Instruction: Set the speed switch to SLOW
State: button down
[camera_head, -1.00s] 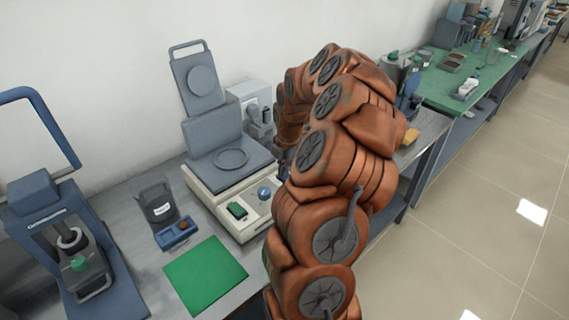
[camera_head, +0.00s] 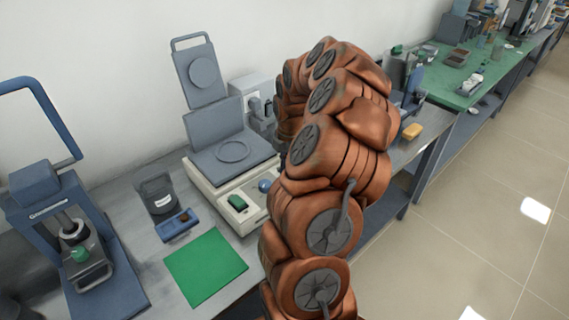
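A cream and grey bench device (camera_head: 225,170) with a raised lid (camera_head: 199,75) stands on the bench left of my arm. Its front panel carries a green rocker switch (camera_head: 238,202) and a blue knob (camera_head: 265,185). I cannot read any SLOW label or tell which control is the speed switch. My orange-brown arm rises in front of the device's right side and hides part of its panel. My gripper is not visible; the arm's far end is hidden behind its own links.
A blue press-like device (camera_head: 65,230) stands at left. A dark container (camera_head: 158,194), a small blue tray (camera_head: 177,226) and a green mat (camera_head: 206,267) lie between. A grey instrument (camera_head: 254,95) stands behind. A yellow block (camera_head: 412,131) lies right of my arm. The floor at right is clear.

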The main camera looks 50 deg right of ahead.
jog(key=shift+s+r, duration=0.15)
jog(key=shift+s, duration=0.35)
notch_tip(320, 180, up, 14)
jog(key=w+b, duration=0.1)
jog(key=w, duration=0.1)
jog(key=shift+b, duration=0.3)
dwell(0.3)
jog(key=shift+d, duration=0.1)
dwell(0.4)
